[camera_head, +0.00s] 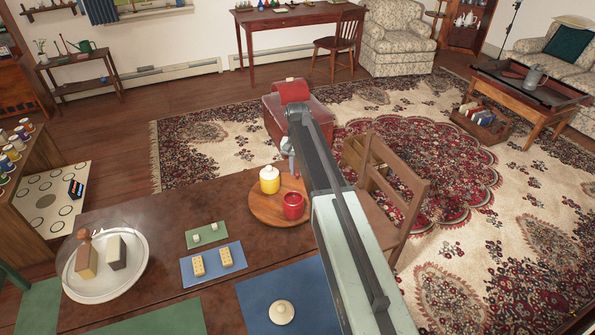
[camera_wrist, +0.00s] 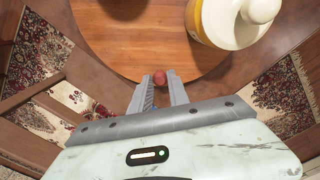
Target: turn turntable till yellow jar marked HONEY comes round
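The round wooden turntable (camera_head: 262,211) sits on the brown table and fills the top of the wrist view (camera_wrist: 150,45). A yellow jar with a cream lid (camera_head: 269,182) stands on it, at upper right in the wrist view (camera_wrist: 222,30). No lettering is readable on it. A red jar (camera_head: 293,207) stands beside it. In the head view my gripper (camera_head: 289,152) is just beyond the turntable.
A wooden chair (camera_head: 412,187) stands right of the turntable. On the table are a blue mat with yellow blocks (camera_head: 190,279), a round tray (camera_head: 139,266) with two blocks, and green and blue mats. A red-topped seat (camera_head: 275,125) stands behind my gripper.

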